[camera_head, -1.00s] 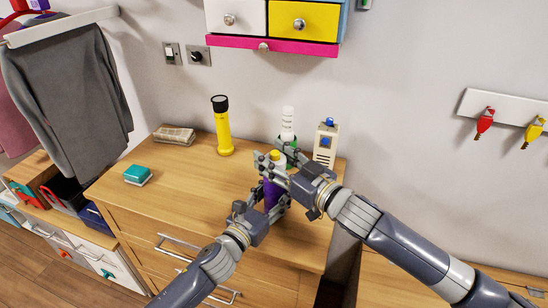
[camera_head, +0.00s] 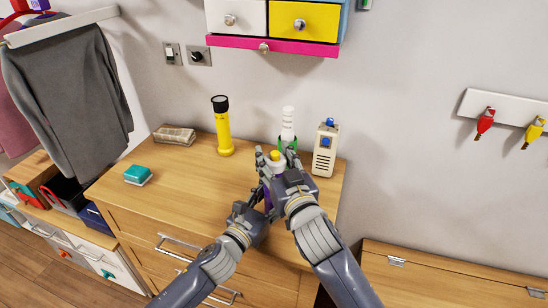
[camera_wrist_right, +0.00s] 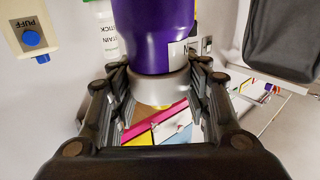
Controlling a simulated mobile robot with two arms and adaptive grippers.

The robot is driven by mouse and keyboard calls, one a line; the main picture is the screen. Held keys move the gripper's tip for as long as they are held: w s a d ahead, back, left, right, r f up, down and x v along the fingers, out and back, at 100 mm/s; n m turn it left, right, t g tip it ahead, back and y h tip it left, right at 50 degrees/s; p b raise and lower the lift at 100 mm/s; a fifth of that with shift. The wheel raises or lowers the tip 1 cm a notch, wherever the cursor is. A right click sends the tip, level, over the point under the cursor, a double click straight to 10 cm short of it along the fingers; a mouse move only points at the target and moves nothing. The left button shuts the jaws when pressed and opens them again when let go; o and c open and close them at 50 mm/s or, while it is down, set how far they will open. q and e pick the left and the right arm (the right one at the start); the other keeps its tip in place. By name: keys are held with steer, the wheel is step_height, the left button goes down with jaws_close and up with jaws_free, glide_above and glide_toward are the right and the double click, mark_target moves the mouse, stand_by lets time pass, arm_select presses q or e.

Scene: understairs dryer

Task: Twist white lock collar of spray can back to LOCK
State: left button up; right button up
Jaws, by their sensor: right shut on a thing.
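The spray can has a purple body (camera_head: 267,203), a white collar (camera_head: 274,163) and a yellow top (camera_head: 275,155). It stands at the front of the wooden dresser top. My right gripper (camera_head: 275,170) is shut on the white collar. In the right wrist view, the fingers flank the collar (camera_wrist_right: 160,88), with the purple body (camera_wrist_right: 155,35) above it in the picture and a bit of yellow below. Collar markings are not readable. My left gripper (camera_head: 252,212) is low beside the purple body; its fingers are mostly hidden.
Behind the can are a white stain stick (camera_head: 288,122) with a green base and a beige puff device (camera_head: 324,150). A yellow torch (camera_head: 222,130), folded cloth (camera_head: 174,135) and teal box (camera_head: 138,175) stand left. The dresser top (camera_head: 195,185) between is clear.

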steer(key=shift+r+m+t+h, duration=0.1)
steer(key=shift+m+t+h, duration=0.2)
steer(key=shift+m+h, duration=0.45)
steer(key=o, duration=1.1)
steer(key=shift+d, duration=0.1)
steer(key=v, duration=1.2)
arm_select(q)
steer(key=o, duration=1.3)
steer(key=shift+s, duration=0.1)
